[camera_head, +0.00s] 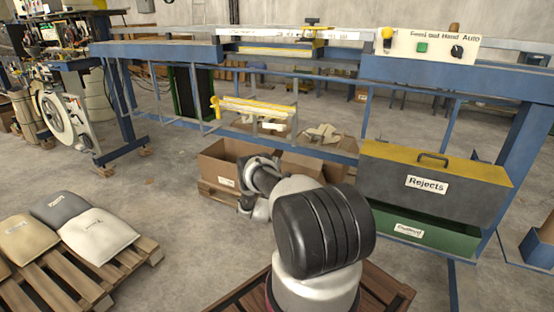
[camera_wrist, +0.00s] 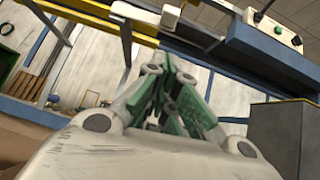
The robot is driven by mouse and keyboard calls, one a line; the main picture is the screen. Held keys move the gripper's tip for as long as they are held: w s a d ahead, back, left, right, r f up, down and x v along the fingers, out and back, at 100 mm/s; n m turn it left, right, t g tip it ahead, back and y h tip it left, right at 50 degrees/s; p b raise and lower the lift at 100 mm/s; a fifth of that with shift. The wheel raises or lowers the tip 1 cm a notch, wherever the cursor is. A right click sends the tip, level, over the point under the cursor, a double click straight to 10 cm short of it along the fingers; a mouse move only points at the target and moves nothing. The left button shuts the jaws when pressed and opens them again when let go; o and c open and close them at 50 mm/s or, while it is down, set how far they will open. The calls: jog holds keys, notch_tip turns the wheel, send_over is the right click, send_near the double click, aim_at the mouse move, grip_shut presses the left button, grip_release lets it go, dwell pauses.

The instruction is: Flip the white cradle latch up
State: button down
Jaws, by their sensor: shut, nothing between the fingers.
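My gripper (camera_wrist: 168,72) shows in the wrist view with its green-padded fingers drawn together and nothing between them. It points toward the blue and yellow machine frame. A small cream-white piece (camera_wrist: 171,16) stands on the yellow rail (camera_wrist: 120,10) at the top of the wrist view, beyond and apart from my fingertips. I cannot tell for sure whether it is the latch. In the head view a yellow and white cradle (camera_head: 255,108) sits at the machine's middle. Its latch is too small to make out there. My arm reaches toward the machine, and its fingers are not clear there.
A control panel (camera_head: 430,46) with a green button and black knob stands at the right. The grey Rejects box (camera_head: 430,188) juts out below it. Cardboard boxes (camera_head: 222,164) stand under the machine. A pallet with sacks (camera_head: 98,236) lies at left. Floor between is clear.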

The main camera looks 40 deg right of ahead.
aim_at(273, 127)
jog(key=w+d+r, duration=0.3)
jog(key=d+r, duration=0.1)
jog(key=r, duration=0.5)
jog(key=shift+d+r, duration=0.3)
jog(key=shift+d, duration=0.1)
jog(key=shift+r+t, duration=0.1)
jog(key=shift+t, duration=0.3)
